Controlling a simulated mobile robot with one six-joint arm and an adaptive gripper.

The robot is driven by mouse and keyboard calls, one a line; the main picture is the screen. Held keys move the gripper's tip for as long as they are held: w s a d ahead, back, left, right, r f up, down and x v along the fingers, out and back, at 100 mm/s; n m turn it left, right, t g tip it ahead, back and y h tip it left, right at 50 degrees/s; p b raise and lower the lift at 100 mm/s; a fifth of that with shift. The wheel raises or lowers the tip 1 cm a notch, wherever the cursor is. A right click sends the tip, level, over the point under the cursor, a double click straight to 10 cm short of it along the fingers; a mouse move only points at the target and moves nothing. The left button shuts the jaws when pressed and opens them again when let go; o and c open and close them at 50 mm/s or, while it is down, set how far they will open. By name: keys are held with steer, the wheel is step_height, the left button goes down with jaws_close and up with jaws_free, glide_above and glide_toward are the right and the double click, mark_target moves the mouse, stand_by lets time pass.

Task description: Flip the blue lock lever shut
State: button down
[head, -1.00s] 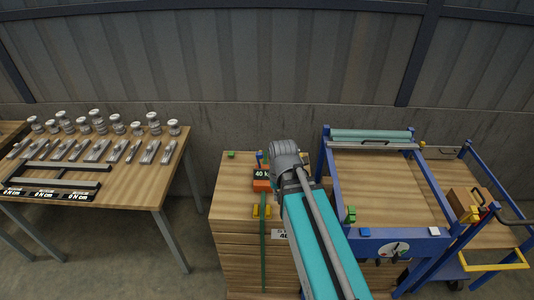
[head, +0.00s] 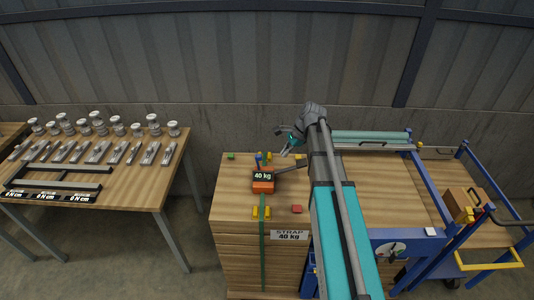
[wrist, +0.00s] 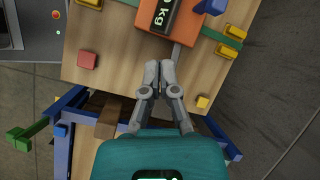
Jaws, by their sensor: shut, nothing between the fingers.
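The orange strap tool (head: 263,186) with a black "40 kg" display sits on top of the wooden stack (head: 235,200). A small blue piece, apparently the lock lever (head: 258,158), stands at its far side in the head view. In the wrist view the blue lever (wrist: 212,6) is cut by the top edge, so its angle is unclear. A grey bar (head: 291,167) sticks out of the tool to the right. My gripper (head: 288,150) is shut and empty, above the bar's side of the tool. Its fingertips (wrist: 159,66) point at the tool in the wrist view, apparently apart from it.
A green strap (head: 263,235) runs over the stack between yellow corner pieces (head: 261,212). A red block (head: 296,209) lies on the stack. A blue-framed cart (head: 425,180) stands close on the right. A table (head: 130,180) with metal parts is at left, across a floor gap.

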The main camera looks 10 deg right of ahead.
steer(key=w+d+r+m+y, duration=0.1)
steer(key=w+d+r+m, duration=0.1)
steer(key=w+d+m, duration=0.2)
steer(key=shift+w+d+m+t+p, duration=0.15)
steer(key=shift+w+m+t+p, duration=0.2)
steer(key=shift+w, duration=0.2)
steer(key=shift+f, duration=0.1)
steer(key=shift+w+a+f+b, duration=0.4)
steer(key=shift+a+f+b, duration=1.05)
steer(key=shift+a+b, duration=0.1)
steer(key=shift+w+a+f+b, duration=0.45)
steer(key=shift+a+f+b, duration=1)
steer(key=shift+a, duration=0.15)
steer(key=shift+w+a+f+b, duration=0.4)
steer(key=shift+a+f+b, duration=1)
steer(key=shift+a+b, duration=0.15)
